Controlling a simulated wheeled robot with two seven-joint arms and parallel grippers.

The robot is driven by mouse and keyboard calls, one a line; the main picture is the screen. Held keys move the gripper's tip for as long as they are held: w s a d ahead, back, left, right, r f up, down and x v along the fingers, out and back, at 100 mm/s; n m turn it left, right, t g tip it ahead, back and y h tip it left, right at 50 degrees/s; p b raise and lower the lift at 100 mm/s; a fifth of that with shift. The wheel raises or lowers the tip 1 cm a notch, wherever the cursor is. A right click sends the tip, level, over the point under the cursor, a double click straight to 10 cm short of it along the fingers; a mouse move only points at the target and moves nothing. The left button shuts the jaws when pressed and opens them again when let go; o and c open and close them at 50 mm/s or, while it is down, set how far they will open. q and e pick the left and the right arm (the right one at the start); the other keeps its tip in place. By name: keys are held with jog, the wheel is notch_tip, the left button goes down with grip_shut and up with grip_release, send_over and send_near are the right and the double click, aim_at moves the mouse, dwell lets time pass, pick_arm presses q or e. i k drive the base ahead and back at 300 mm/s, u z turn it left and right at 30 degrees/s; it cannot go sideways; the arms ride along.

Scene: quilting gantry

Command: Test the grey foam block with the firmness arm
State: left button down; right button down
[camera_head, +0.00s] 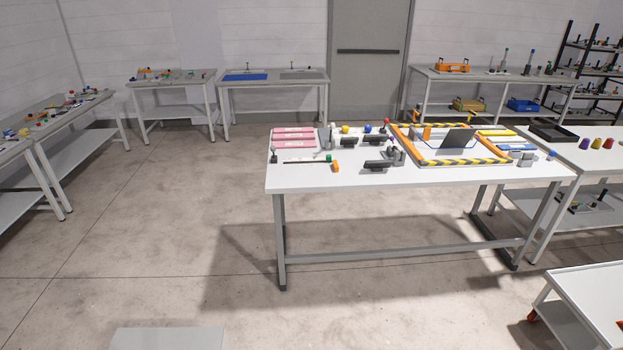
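I cannot pick out the grey foam block or the firmness arm for certain at this distance. The middle white table (400,180) holds many small items. A dark grey slanted panel (457,139) stands inside an orange frame with yellow-black striped edges (463,162). Several dark grey pieces lie left of the frame, one of them near the table's front (377,165). A thin dark bar with a green and an orange piece (336,168) lies at the front left. Neither of my grippers is in view.
Pink packs (293,138) lie at the table's back left. A side table with coloured cups (596,143) stands at the right, and a low white cart (590,305) at the lower right. Benches line the left and back walls. The floor (170,215) left of the middle table is clear.

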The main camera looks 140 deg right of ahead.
aim_at(391, 138)
jog(key=i, duration=0.35)
jog(key=z, duration=2.2)
jog(key=i, duration=4.55)
jog(key=z, duration=3.15)
jog(key=i, duration=2.9)
